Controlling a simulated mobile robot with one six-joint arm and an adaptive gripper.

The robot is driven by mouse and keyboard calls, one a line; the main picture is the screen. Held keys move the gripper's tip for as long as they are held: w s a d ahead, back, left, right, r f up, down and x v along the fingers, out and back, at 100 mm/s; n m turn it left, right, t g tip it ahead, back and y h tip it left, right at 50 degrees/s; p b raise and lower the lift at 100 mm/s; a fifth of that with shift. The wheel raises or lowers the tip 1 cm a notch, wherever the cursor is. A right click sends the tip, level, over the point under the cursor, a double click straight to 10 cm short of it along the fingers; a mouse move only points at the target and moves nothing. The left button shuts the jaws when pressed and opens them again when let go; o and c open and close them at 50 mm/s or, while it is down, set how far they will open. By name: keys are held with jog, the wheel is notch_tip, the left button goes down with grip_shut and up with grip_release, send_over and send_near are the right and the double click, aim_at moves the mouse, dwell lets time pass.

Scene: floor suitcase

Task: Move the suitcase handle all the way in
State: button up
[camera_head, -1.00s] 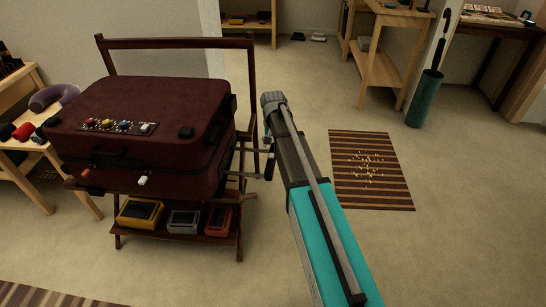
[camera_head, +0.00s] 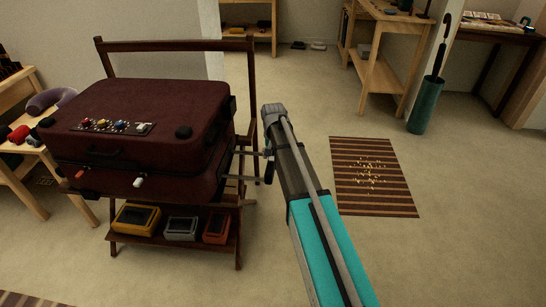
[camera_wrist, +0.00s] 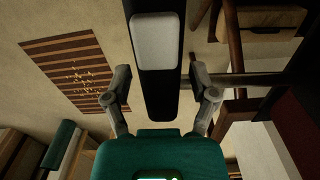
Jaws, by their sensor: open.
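The dark red suitcase (camera_head: 150,105) lies flat on a wooden rack in the head view. Its pull-out handle's thin grey rods (camera_head: 246,153) stick out from its right side, ending in a dark crossbar (camera_head: 269,172) beside my arm. In the wrist view, the black handle bar (camera_wrist: 160,98) with a pale grey button (camera_wrist: 156,41) runs between the fingers of my gripper (camera_wrist: 160,82). The fingers are open, one on each side of the bar, with visible gaps. A grey rod (camera_wrist: 245,80) extends right from the handle. In the head view, my arm largely hides the gripper.
The rack (camera_head: 176,47) has a tall back rail and a lower shelf with yellow, grey and orange boxes. A striped mat (camera_head: 374,178) lies on the floor to the right. A green umbrella stand (camera_head: 426,104) is farther back. Open floor surrounds my arm on the right.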

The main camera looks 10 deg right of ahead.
grip_shut()
jog(key=shift+w, duration=0.15)
